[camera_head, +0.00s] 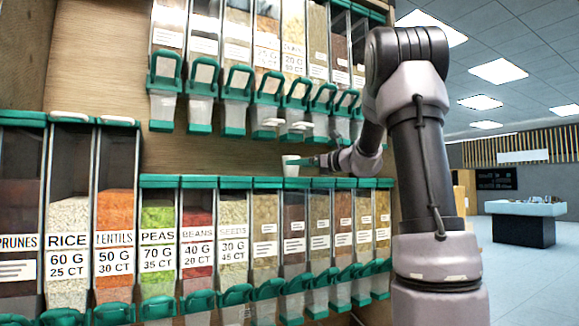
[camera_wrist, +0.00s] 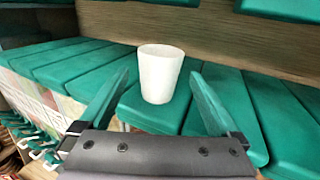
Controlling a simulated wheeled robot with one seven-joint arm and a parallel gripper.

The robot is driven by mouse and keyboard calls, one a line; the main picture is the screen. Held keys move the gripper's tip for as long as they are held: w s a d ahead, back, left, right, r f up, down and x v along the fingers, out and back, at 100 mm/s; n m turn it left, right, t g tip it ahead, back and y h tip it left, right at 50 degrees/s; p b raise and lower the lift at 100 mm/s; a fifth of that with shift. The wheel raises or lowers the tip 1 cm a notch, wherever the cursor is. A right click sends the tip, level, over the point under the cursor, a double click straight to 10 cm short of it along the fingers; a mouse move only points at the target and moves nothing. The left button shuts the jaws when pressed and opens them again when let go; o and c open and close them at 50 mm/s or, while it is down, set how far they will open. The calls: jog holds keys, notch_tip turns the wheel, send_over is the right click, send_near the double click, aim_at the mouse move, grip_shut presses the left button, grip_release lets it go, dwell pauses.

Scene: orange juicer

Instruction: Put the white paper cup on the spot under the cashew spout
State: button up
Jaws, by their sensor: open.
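The white paper cup (camera_wrist: 160,76) stands upright on a green lid in the wrist view. In the head view the cup (camera_head: 291,168) is small, on top of the lower dispenser row below the upper spouts. My gripper (camera_wrist: 160,85) is open, its green fingers on either side of the cup with a gap showing at each side. In the head view my gripper (camera_head: 307,161) reaches in from the right, beside the cup. The label of the cashew dispenser is too small to make out, so I cannot tell which spout is the cashew one.
Upper dispensers with green spouts (camera_head: 235,130) hang above the ledge of green lids (camera_head: 160,181). Lower bins of rice, lentils, peas, beans and seeds fill the shelf below. A wooden back panel (camera_wrist: 220,38) stands close behind the cup. Open floor lies at the right.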

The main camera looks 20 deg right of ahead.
jog(key=s+a+f+n+g, duration=0.3)
jog(key=s+a+n, duration=0.25)
jog(key=s, duration=0.45)
jog(key=s+a+f+n+g, duration=0.35)
jog(key=s+n, duration=0.25)
jog(key=s, duration=0.3)
jog(key=s+f+n+h, duration=0.4)
jog(key=s+f+n, duration=0.1)
jog(key=s+n, duration=0.2)
jog(key=s+d+f+n+g+h, duration=0.1)
jog(key=s+f+n+h, duration=0.3)
jog(key=s, duration=0.6)
notch_tip(320, 180, down, 2)
jog(key=n, duration=0.2)
jog(key=shift+d+f+n, duration=0.2)
jog(key=shift+d+n, duration=0.05)
jog(key=shift+n, duration=0.1)
